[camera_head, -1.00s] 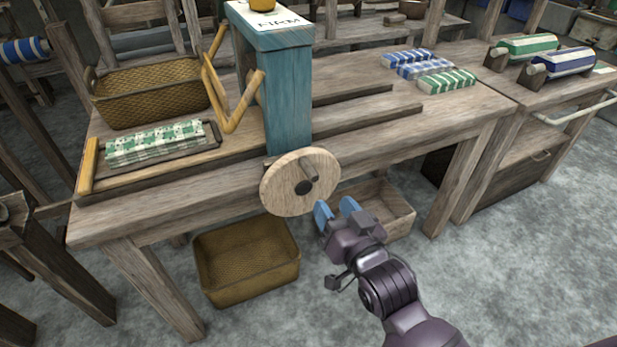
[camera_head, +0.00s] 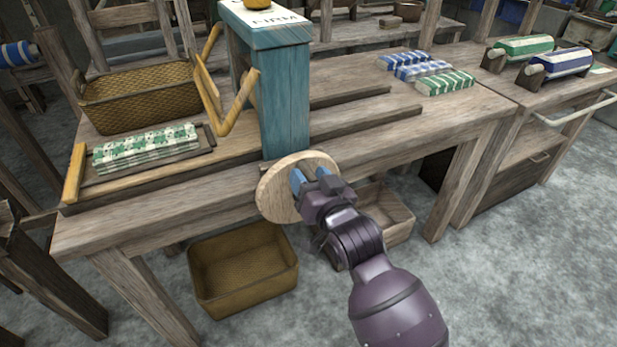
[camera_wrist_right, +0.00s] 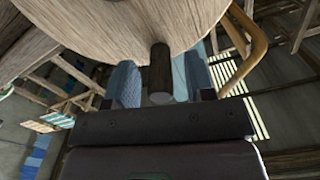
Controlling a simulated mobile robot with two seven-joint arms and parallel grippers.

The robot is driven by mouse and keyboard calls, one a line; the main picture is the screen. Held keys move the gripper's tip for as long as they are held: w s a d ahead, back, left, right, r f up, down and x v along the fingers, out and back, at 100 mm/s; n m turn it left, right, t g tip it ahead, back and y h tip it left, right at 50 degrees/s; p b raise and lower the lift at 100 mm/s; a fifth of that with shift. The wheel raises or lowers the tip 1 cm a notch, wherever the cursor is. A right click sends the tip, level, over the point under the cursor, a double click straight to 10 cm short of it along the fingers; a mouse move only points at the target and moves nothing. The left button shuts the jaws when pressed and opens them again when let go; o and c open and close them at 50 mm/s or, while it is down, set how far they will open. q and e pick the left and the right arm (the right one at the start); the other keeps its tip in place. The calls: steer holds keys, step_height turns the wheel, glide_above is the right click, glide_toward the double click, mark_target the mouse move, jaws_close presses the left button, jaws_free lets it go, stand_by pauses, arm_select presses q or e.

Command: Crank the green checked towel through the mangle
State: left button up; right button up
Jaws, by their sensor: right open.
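The green checked towel (camera_head: 147,147) lies folded on a wooden tray left of the mangle. The mangle has a teal post (camera_head: 282,101) and a round wooden crank wheel (camera_head: 279,193) on the table's front side. My right gripper (camera_head: 309,174) is at the wheel in the head view and covers its right part. In the right wrist view the wheel's dark handle peg (camera_wrist_right: 160,72) stands between the two blue fingers (camera_wrist_right: 157,84), which are open around it with a gap on each side. My left gripper is not in view.
A wicker basket (camera_head: 140,112) stands behind the towel, and another (camera_head: 243,283) is on the floor under the table. A wooden crate (camera_head: 398,215) is behind my right arm. Several folded cloths (camera_head: 445,83) lie on the table's right part.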

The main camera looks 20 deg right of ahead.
steer(key=shift+w, duration=0.15)
jaws_close()
stand_by(0.4)
